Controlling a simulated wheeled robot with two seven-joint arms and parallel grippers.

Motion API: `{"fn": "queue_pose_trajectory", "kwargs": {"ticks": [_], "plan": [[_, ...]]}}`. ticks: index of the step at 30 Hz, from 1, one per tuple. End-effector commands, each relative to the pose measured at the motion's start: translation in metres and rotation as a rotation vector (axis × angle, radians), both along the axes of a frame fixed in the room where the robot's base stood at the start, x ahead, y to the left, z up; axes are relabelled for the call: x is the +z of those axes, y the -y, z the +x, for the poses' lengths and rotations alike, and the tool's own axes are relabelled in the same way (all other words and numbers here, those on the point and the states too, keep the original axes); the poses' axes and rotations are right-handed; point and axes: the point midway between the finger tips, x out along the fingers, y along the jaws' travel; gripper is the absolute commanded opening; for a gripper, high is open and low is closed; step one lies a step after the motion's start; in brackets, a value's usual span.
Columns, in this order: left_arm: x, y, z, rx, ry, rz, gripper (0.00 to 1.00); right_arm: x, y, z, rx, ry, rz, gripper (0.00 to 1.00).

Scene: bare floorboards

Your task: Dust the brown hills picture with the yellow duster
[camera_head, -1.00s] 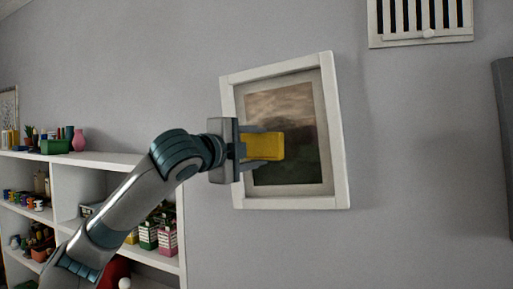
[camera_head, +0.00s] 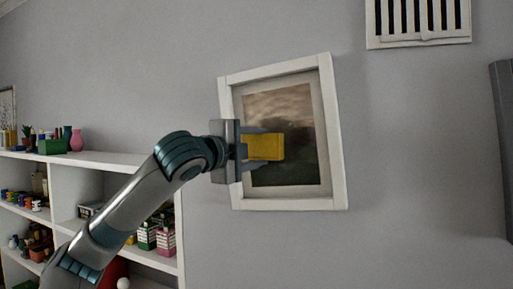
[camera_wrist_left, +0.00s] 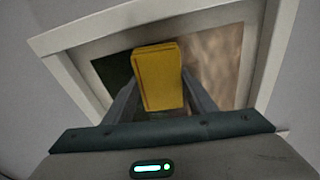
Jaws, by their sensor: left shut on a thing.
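The brown hills picture (camera_head: 296,110) hangs on the grey wall in a white frame, a little tilted in the head view. It also shows in the left wrist view (camera_wrist_left: 218,62). The yellow duster (camera_head: 264,147) is a small block in front of the left middle part of the picture. My left gripper (camera_head: 262,146) is shut on the duster; the wrist view shows the duster (camera_wrist_left: 158,75) between its fingers. Whether the duster touches the picture surface I cannot tell. My right gripper is not in view.
A white shelf unit (camera_head: 120,158) with pots, a pink vase (camera_head: 76,140) and cartons (camera_head: 157,238) stands at the left below my arm. A wall vent (camera_head: 418,42) is at the upper right.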

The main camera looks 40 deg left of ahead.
Motion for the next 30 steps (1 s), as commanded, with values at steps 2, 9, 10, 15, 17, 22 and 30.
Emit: {"fn": "queue_pose_trajectory", "kwargs": {"ticks": [2,9,10,15,17,22,30], "plan": [[0.000,0.000,0.001,0.000,0.000,0.000,0.33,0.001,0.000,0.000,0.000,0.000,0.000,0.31],[0.000,-0.002,0.005,0.000,-0.001,0.001,0.33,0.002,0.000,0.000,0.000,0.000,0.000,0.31],[0.000,-0.002,0.006,0.000,-0.001,0.001,0.33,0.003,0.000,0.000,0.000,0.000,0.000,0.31],[0.000,-0.001,0.007,0.000,-0.001,0.001,0.33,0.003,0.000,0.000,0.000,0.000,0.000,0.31],[0.001,0.000,0.007,-0.001,-0.001,0.001,0.33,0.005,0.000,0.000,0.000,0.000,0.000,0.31],[0.004,0.008,0.009,-0.001,-0.001,0.002,0.33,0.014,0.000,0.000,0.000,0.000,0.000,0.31],[0.005,0.026,0.013,-0.002,-0.001,0.002,0.33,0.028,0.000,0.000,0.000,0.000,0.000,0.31]]}}
